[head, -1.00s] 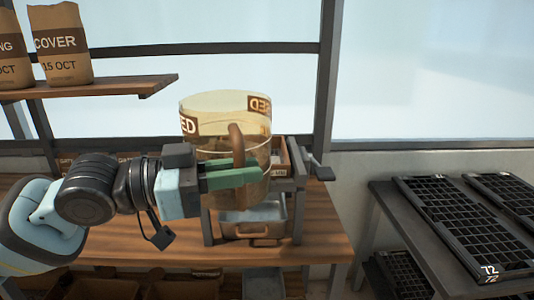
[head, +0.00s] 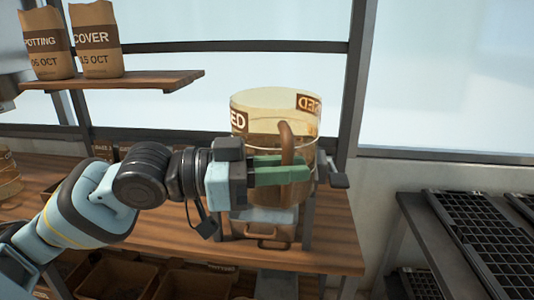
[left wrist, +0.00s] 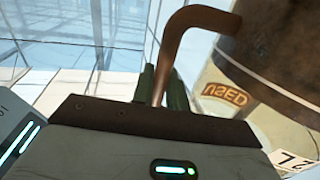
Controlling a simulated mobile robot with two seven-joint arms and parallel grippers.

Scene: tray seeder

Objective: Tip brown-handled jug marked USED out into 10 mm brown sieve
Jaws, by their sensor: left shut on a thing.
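The clear jug (head: 268,136) marked USED has a brown handle (head: 287,142) and dark brown matter in it. It looks roughly upright in the head view. My left gripper (head: 281,172) has its green fingers shut on the handle and holds the jug in front of the stand on the bench. In the left wrist view, the handle (left wrist: 171,50) runs down between the fingers, and the jug (left wrist: 215,75) with its USED label is at the right. The jug and gripper hide the sieve on the stand. My right gripper is out of view.
A metal bin (head: 262,236) sits under the stand on the wooden bench (head: 335,235). A lever (head: 338,180) sticks out at the stand's right. Paper bags (head: 95,42) stand on a shelf (head: 150,82) at the upper left. Black cell trays (head: 485,240) lie on a bench at the right.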

